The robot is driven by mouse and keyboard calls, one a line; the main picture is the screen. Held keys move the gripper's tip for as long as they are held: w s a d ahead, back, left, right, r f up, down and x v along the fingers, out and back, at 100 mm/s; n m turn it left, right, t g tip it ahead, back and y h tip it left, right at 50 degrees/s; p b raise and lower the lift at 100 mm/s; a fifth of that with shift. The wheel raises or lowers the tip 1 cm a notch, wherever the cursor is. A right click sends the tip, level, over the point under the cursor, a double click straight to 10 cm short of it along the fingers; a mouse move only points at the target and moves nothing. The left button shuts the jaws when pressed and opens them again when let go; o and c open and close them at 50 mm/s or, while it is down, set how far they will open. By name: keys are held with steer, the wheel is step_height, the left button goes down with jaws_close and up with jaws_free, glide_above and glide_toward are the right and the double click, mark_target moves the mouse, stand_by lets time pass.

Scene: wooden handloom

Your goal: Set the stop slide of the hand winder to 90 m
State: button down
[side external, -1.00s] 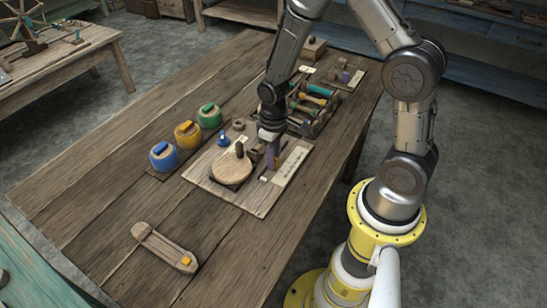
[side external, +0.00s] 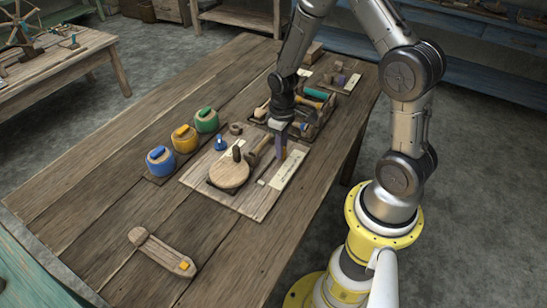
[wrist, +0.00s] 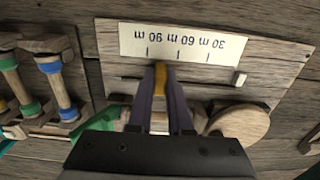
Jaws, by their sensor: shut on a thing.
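The hand winder is a wooden board (side external: 243,204) with a round wooden disc (side external: 229,175) and a pale scale strip (side external: 287,178). In the wrist view the scale (wrist: 183,43) reads 30 m, 60 m and 90 m upside down, with 90 m at the left. The yellow stop slide (wrist: 160,78) sits on its slot between the 60 m and 90 m ticks, somewhat nearer the 90 m tick. My gripper (wrist: 161,80) is shut on the slide, one finger on each side. In the side view my gripper (side external: 282,153) hides the slide.
Blue (side external: 161,160), yellow (side external: 185,139) and green (side external: 206,120) spools stand left of the winder. A rack of bobbins (side external: 312,112) lies just behind my gripper. A wooden shuttle-like piece (side external: 160,250) lies at the front. A small pale block (wrist: 240,78) marks the slot's right end.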

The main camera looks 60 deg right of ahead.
steer(key=shift+d, duration=1.15)
steer(key=c, duration=0.8)
jaws_free()
steer(key=shift+c, duration=0.2)
steer(key=shift+r, duration=0.15)
step_height(320, 180, up, 14)
steer(key=shift+f, duration=0.2)
